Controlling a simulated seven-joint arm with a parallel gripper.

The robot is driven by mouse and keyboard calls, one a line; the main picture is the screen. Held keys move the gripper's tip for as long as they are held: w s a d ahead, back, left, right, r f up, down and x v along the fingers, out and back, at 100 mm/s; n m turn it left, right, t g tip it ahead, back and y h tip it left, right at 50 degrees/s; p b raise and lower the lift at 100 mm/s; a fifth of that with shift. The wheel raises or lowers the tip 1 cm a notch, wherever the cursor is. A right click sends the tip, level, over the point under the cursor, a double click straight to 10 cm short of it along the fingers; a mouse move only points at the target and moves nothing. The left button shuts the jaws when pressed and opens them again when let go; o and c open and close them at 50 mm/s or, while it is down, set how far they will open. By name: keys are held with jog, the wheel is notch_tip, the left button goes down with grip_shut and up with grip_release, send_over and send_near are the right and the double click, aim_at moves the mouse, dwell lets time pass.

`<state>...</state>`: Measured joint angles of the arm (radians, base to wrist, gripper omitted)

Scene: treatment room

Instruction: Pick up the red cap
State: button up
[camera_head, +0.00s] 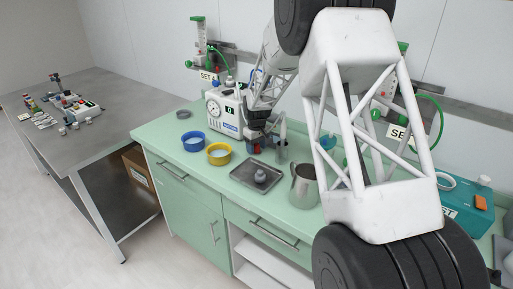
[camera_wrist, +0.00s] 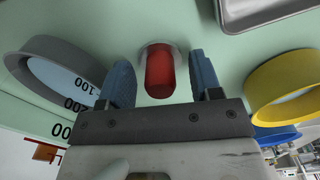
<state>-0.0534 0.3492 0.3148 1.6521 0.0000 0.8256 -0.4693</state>
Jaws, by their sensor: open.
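The red cap (camera_wrist: 160,72) shows in the wrist view as a small red cylinder with a pale round rim or base behind it, over the green worktop (camera_wrist: 180,20). My gripper (camera_wrist: 161,84) is open, with one blue finger on each side of the cap. Gaps show between the cap and both fingers. In the camera_head view my gripper (camera_head: 256,142) is low over the worktop, in front of the white machine. I cannot make out the cap clearly there.
A yellow bowl (camera_head: 219,160) and a blue bowl (camera_head: 194,147) stand left of my gripper. A metal tray (camera_head: 238,174) holding a grey piece lies in front. A metal jug (camera_head: 304,192) stands right. The white gauge machine (camera_head: 226,127) is close behind. The worktop's front left is clear.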

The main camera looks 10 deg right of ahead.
jog(key=shift+c, duration=0.4)
jog(key=c, duration=0.9)
jog(key=shift+r, duration=5.05)
jog(key=shift+d, duration=0.1)
jog(key=w+d+r, duration=0.1)
jog(key=d+r, duration=0.2)
jog(key=w+d+r, duration=0.1)
jog(key=d+r, duration=0.2)
jog(key=w+d+r, duration=0.1)
jog(key=d+r, duration=0.2)
jog(key=d, duration=0.1)
jog(key=shift+w+d+r, duration=0.1)
jog(key=shift+w, duration=0.15)
